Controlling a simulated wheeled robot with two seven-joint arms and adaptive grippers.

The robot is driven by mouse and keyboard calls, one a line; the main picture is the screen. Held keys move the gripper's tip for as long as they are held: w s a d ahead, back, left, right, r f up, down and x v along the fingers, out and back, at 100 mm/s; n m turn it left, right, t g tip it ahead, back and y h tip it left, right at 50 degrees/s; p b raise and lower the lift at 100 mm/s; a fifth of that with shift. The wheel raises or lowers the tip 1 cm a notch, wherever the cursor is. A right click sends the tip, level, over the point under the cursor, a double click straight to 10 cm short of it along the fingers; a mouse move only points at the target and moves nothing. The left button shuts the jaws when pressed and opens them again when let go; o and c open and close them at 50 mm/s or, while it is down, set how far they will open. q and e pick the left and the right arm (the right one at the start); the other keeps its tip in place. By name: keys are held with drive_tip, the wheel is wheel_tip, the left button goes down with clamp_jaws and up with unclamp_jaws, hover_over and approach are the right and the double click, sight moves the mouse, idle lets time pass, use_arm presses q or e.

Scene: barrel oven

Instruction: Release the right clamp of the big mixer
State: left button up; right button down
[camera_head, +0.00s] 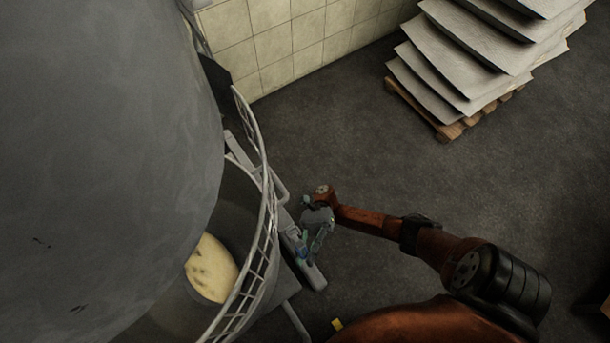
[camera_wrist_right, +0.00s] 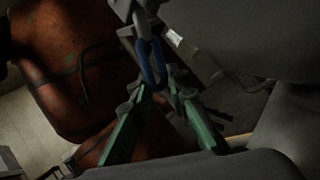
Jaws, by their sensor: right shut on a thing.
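The big mixer (camera_head: 110,130) fills the left of the head view as a large grey body, with a bowl (camera_head: 237,170) holding pale dough (camera_head: 211,268) below it. The right clamp sits at the bowl's right side. Its blue handle (camera_wrist_right: 153,64) shows as a loop in the right wrist view. My right gripper (camera_head: 302,248) is at this side of the mixer. In the wrist view its green fingers (camera_wrist_right: 163,86) converge at the blue handle, and it is shut on it. The fingertips' exact contact is dark and partly hidden. My left gripper is not in view.
A curved wire guard (camera_head: 262,180) runs along the bowl's rim close to my right gripper. A wooden pallet (camera_head: 450,130) with stacked grey sacks (camera_head: 455,65) stands at the upper right. The dark floor (camera_head: 330,130) between them is clear.

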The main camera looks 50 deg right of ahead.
sight(305, 255)
drive_tip(key=c, duration=1.8)
unclamp_jaws()
drive_tip(key=shift+w, duration=0.1)
wheel_tip(305, 255, up, 10)
drive_tip(key=shift+w+d+r, duration=0.1)
drive_tip(key=shift+w+r, duration=0.05)
drive_tip(key=shift+r, duration=0.1)
drive_tip(key=shift+s+f, duration=0.2)
drive_tip(key=shift+f, duration=0.1)
drive_tip(key=shift+s+d+f, duration=0.15)
drive_tip(key=shift+s+f, duration=0.1)
drive_tip(key=shift+f, duration=0.1)
drive_tip(key=shift+s+d+f, duration=0.65)
drive_tip(key=shift+d+f, duration=0.15)
drive_tip(key=shift+f, duration=0.15)
drive_tip(key=shift+s+d+f, duration=0.65)
drive_tip(key=shift+d+f, duration=0.2)
drive_tip(key=shift+f, duration=0.15)
drive_tip(key=shift+s+d+f, duration=0.65)
drive_tip(key=shift+d+f, duration=0.15)
drive_tip(key=shift+f, duration=0.15)
drive_tip(key=shift+c, duration=0.2)
